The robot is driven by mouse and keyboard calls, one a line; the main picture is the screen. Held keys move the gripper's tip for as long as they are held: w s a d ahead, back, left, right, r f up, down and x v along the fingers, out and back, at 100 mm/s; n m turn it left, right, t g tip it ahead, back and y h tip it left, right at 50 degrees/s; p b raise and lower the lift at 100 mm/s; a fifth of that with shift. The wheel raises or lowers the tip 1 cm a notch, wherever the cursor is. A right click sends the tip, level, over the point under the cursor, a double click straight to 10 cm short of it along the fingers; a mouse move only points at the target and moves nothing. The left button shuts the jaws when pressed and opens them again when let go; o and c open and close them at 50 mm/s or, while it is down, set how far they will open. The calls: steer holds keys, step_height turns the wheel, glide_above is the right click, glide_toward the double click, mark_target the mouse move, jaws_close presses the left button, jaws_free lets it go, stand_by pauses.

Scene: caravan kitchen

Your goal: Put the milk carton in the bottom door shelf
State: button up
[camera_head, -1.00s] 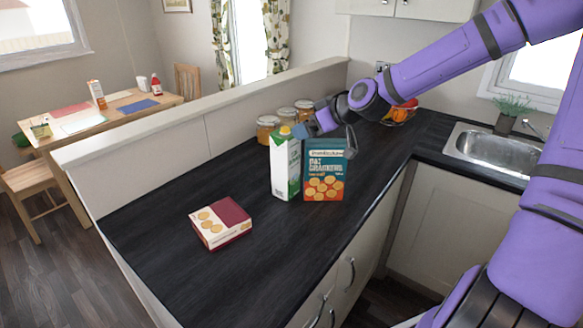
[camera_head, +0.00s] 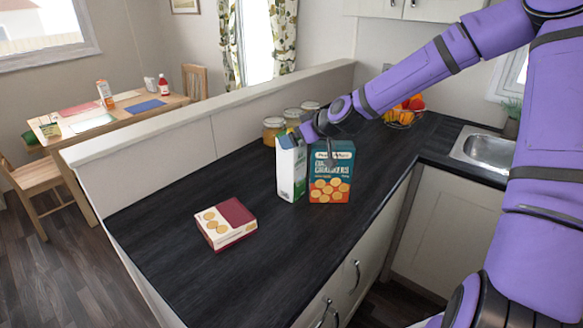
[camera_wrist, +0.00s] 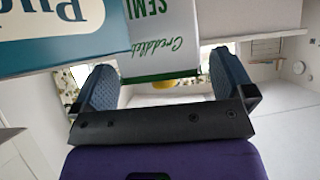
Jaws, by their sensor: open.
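The milk carton (camera_head: 291,168), white and green, stands upright on the dark counter. In the wrist view the carton (camera_wrist: 165,40) shows upside down, with its face between the two fingers. My gripper (camera_head: 307,133) is at the top of the carton, on its right and back side, partly hidden behind the cracker box. In the wrist view my gripper (camera_wrist: 163,85) is open, its blue fingers apart on either side of the carton's width. Whether they touch it cannot be told. No door shelf is in view.
A teal cracker box (camera_head: 331,172) stands just right of the carton, close to my gripper. A red and cream box (camera_head: 226,222) lies at the front left. Jars (camera_head: 273,130) stand behind. A fruit bowl (camera_head: 404,115) and sink (camera_head: 486,150) are further right.

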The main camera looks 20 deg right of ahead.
steer(key=shift+x, duration=1.45)
steer(key=c, duration=1.6)
jaws_close()
steer(key=shift+r, duration=0.1)
